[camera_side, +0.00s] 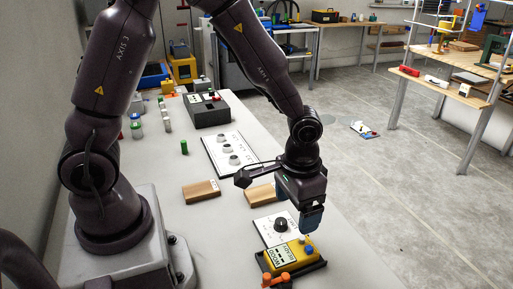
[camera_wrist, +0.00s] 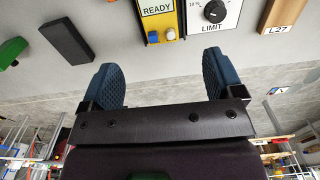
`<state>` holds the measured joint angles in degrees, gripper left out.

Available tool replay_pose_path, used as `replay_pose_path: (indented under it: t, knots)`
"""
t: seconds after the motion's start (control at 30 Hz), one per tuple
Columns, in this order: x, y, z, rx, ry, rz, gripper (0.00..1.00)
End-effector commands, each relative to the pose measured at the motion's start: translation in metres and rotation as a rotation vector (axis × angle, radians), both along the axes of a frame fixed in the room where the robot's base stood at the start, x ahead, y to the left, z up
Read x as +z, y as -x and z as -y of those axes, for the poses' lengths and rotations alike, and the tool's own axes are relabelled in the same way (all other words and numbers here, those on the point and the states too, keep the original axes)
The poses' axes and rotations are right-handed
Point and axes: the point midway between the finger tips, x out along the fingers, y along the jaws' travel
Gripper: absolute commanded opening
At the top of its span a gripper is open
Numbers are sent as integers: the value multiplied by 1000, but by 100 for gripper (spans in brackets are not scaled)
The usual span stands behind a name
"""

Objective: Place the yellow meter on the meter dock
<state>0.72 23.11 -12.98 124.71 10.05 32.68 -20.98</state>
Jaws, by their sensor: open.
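The yellow meter (camera_side: 290,255) lies near the front of the table in the side view, with a white label and a blue knob on top. It sits on a black base (camera_side: 316,267) that looks like the meter dock; how exactly it is seated I cannot tell. In the wrist view the meter (camera_wrist: 157,10) is partly cut off at the top, reading READY, with black edges beside it. My gripper (camera_side: 311,219) is above and behind the meter, apart from it. In the wrist view its blue fingers (camera_wrist: 162,75) are spread with nothing between them.
A LIMIT dial plate (camera_side: 270,228) lies right behind the meter. An orange part (camera_side: 276,279) is in front. Wooden blocks (camera_side: 201,191), a white plate with several round knobs (camera_side: 229,154) and a dark box (camera_side: 207,110) stand further back. A black block (camera_wrist: 66,42) lies nearby.

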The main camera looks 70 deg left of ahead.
Motion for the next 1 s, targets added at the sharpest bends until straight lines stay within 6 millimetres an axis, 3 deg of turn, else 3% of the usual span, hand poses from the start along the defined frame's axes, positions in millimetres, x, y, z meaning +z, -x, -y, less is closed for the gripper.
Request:
replay_pose_path:
  t: [0.13,0.27,0.5,0.73,1.0]
  knots:
    - [41,3,-14,3,-20,74,87]
    - [94,19,-33,8,-39,171,87]
    - [170,71,-58,14,-35,345,87]
    - [198,113,-67,6,-6,457,87]
    - [203,124,-68,1,6,482,87]
